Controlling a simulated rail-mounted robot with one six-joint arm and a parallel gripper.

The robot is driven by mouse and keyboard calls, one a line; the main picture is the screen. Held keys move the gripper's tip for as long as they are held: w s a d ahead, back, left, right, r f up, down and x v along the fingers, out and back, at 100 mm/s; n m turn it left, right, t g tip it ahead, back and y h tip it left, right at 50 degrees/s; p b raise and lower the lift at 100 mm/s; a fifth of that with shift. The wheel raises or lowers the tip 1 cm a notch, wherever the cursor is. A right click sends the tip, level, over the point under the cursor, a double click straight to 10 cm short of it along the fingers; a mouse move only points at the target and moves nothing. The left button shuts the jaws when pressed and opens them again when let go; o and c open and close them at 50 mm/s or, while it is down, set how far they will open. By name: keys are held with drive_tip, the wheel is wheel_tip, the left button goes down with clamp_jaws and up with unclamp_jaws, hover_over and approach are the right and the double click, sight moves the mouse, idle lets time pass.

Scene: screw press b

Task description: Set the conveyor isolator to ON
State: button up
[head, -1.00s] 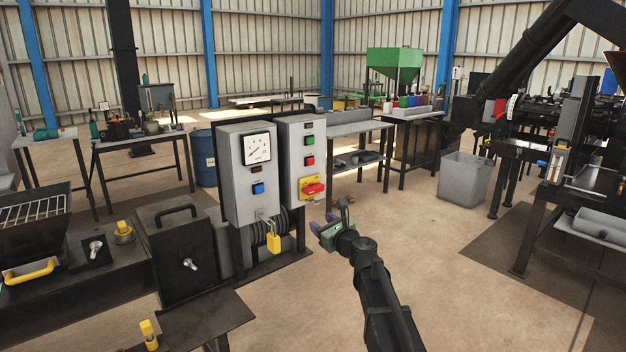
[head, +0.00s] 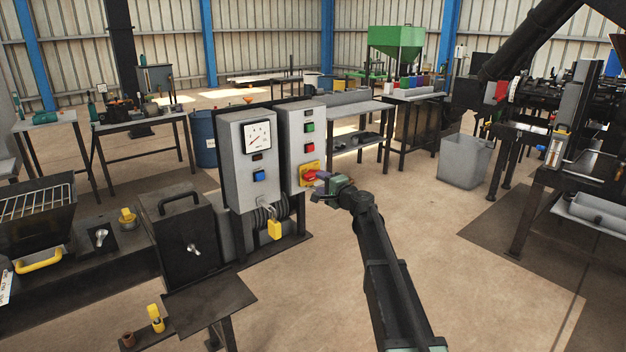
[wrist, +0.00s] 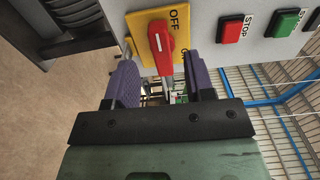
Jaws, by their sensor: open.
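The conveyor isolator is a red rotary handle (wrist: 162,48) on a yellow plate (wrist: 185,22), low on the front of the right grey box (head: 294,148). The word OFF is readable on the plate beside the handle in the wrist view. My gripper (wrist: 163,72) is open, its two purple fingers on either side of the handle's near end. I cannot tell whether either finger touches it. In the head view my gripper (head: 322,180) is at the handle and covers part of it.
A green button (wrist: 284,22) and a red STOP button (wrist: 230,30) sit on the same box.

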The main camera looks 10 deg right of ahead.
sight(313, 178)
drive_tip(key=x, duration=0.5)
drive_tip(key=shift+c, duration=0.3)
drive_tip(key=c, duration=0.7)
drive_tip(key=shift+o, duration=0.3)
